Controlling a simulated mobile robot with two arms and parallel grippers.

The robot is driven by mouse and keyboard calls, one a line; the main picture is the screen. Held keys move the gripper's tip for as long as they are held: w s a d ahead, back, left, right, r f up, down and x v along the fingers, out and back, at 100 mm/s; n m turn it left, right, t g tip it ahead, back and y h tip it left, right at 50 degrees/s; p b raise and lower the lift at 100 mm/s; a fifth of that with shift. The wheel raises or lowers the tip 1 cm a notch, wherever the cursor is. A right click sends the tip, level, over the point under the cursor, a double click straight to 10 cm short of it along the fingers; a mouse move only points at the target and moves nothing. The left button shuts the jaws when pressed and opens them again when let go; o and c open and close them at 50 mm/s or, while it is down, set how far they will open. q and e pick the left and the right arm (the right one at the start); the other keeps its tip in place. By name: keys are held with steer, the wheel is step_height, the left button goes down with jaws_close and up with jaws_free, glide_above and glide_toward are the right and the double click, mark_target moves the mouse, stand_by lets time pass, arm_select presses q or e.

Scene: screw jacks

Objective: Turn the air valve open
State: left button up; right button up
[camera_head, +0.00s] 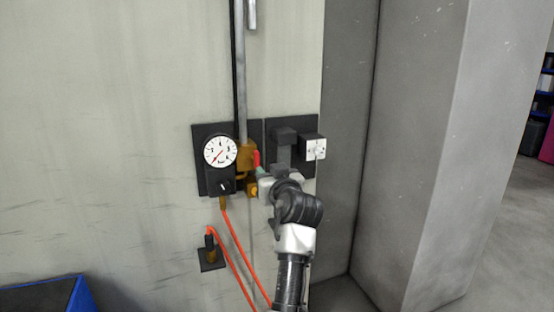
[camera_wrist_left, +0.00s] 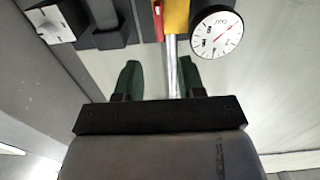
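The air valve is a brass body (camera_head: 244,154) on a vertical grey pipe on the wall. Its red handle (camera_head: 257,158) stands roughly upright at its right side. In the left wrist view the brass body (camera_wrist_left: 176,16) and part of the red handle (camera_wrist_left: 157,14) show at the top edge. My left gripper (camera_head: 262,172) is just below and right of the handle. In the wrist view its two dark green fingers (camera_wrist_left: 158,76) are apart, with a grey pipe visible between them. I cannot tell whether a finger touches the handle. My right gripper is not in view.
A round pressure gauge (camera_head: 220,151) sits left of the valve; its red needle points lower left. A dark bracket with a white-faced block (camera_head: 314,149) stands out at the right. Orange hoses (camera_head: 235,243) hang below. A grey pillar (camera_head: 420,150) is further right.

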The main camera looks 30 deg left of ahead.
mark_target(258, 161)
arm_select(q)
steer(key=p+x, duration=0.4)
steer(key=x, duration=0.5)
steer(key=shift+w+a, duration=0.1)
steer(key=shift+w+a+f, duration=0.15)
steer(key=shift+w+a, duration=0.25)
steer(key=shift+w+a+f, duration=0.1)
jaws_close()
